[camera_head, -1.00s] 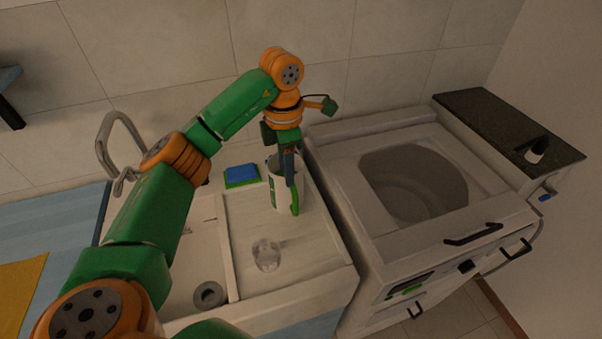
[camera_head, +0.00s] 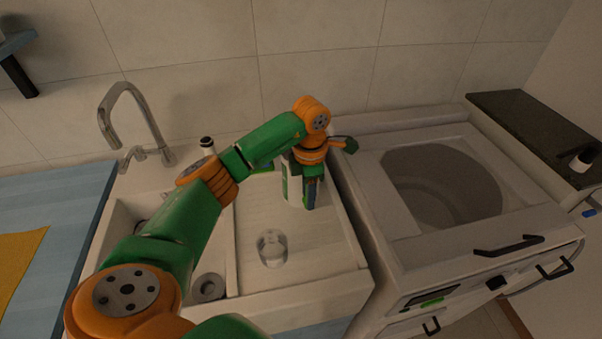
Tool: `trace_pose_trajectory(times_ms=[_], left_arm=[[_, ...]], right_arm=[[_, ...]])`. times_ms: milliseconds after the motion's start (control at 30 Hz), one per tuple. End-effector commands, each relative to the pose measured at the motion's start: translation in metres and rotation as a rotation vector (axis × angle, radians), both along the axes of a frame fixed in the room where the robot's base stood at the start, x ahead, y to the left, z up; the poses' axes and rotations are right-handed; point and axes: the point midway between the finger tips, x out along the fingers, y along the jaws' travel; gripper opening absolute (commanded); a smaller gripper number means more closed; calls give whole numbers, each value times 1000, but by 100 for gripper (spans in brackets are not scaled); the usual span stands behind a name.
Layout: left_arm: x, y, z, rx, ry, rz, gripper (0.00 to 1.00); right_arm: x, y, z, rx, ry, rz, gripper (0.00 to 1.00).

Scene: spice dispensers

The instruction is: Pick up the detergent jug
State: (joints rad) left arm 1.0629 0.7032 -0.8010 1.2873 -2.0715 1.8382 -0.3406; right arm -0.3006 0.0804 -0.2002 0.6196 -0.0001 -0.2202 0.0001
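The detergent jug, a white container (camera_head: 292,188), stands on the pale sink counter near its back right, beside the washing machine. My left gripper (camera_head: 310,198) points down at the jug's near right side, and its dark fingers overlap the jug in the picture. The gripper and wrist hide the jug's top and most of its right side, including its green handle. I cannot tell whether the fingers are closed on it. My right gripper is not in view.
A clear glass (camera_head: 272,248) stands in front of the jug. The open-topped washing machine (camera_head: 400,235) is close on the right. A tap (camera_head: 135,125) and a dark-capped bottle (camera_head: 207,152) are at the back left. The counter around the glass is clear.

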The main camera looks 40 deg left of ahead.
Motion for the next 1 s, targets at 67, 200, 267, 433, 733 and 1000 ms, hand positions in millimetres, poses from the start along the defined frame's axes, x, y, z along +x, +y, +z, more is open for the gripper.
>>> trace_pose_trajectory(times_ms=[67,200,267,433,733,1000], left_arm=[[-1,0,-6,-1,1,-1,38],[0,0,-10,0,0,-1,38],[0,0,-10,-1,-1,-1,38],[0,0,-9,0,-1,-1,0],[0,0,-9,0,-1,0,0],[0,0,-9,0,-1,0,0]], right_arm=[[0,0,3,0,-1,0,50],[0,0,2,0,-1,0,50],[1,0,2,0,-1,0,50],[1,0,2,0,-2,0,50],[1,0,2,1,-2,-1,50],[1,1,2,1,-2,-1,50]])
